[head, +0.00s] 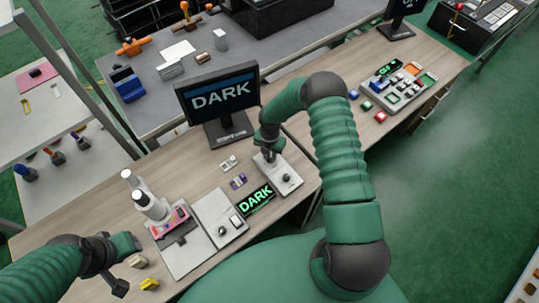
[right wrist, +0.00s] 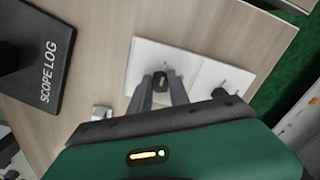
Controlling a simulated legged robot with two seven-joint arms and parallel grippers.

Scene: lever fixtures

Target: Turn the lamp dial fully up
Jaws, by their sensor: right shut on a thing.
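A pale plate (head: 291,187) lies on the wood desk in front of the monitor in the head view. My right gripper (head: 269,157) points down at its far end. In the right wrist view my right gripper (right wrist: 161,92) has its two fingers on either side of a black dial (right wrist: 160,77) on the white plate (right wrist: 146,54). It is shut on this dial, which it mostly hides in the head view. A second small dark knob (head: 287,178) stands on the near end of the plate. My left gripper (head: 118,287) is low at the left, apart from the fixtures; its jaws are unclear.
A monitor (head: 220,92) reads DARK, as does a small green display (head: 256,199). Left of it are a plate with a knob and switch (head: 236,221), and white bottles (head: 149,203). A button panel (head: 402,90) stands at the right.

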